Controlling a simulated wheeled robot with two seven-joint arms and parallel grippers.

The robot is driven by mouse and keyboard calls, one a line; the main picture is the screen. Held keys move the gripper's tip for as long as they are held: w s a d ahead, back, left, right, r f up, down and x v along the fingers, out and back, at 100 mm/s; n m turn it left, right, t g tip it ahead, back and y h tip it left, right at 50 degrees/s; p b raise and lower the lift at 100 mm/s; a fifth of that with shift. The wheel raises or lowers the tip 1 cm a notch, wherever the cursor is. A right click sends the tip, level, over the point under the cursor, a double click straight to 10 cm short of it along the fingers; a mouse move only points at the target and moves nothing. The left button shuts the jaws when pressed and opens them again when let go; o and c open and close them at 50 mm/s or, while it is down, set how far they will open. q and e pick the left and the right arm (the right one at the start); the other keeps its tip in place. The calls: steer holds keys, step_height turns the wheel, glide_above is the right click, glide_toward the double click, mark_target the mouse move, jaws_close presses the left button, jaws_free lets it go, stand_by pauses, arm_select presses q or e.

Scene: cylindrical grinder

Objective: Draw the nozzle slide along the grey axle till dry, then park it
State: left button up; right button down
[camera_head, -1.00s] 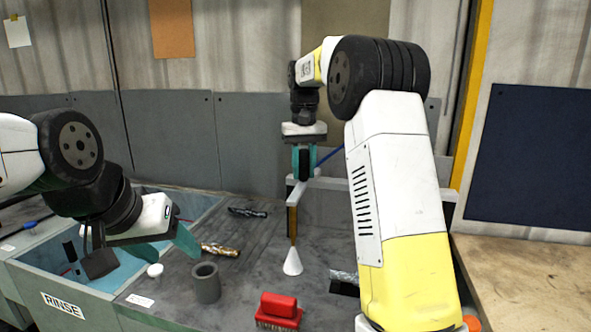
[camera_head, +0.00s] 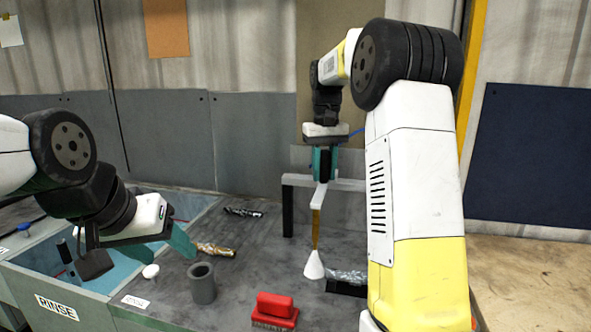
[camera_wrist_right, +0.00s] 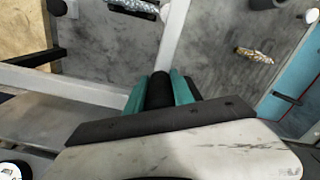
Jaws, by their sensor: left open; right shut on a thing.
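My right gripper (camera_head: 322,165) is shut on the dark handle (camera_wrist_right: 160,90) of the nozzle slide, above the bench. From it a pale arm and an orange tube hang down to a white cone nozzle (camera_head: 314,265). The cone is just left of the grey axle (camera_head: 347,276), which lies on a black holder (camera_head: 345,288), partly hidden by my right arm. I cannot tell whether the cone touches the axle. My left gripper (camera_head: 140,255) is open and empty over the rinse tank's right edge.
A gold axle (camera_head: 215,250) and a dark axle (camera_head: 243,212) lie on the bench. A grey cup (camera_head: 202,284), a white cap (camera_head: 151,271) and a red brush (camera_head: 274,307) stand nearer. A frame with a pale crossbar (camera_head: 300,180) stands behind. The rinse tank (camera_head: 60,290) is left.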

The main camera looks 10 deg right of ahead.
steer(key=s+d, duration=0.5)
steer(key=d, duration=0.6)
steer(key=s+d, duration=0.4)
steer(key=d, duration=0.8)
steer(key=shift+s+d, duration=0.15)
steer(key=shift+s, duration=0.25)
steer(key=c, duration=1.1)
jaws_free()
steer(key=shift+r, duration=3.95)
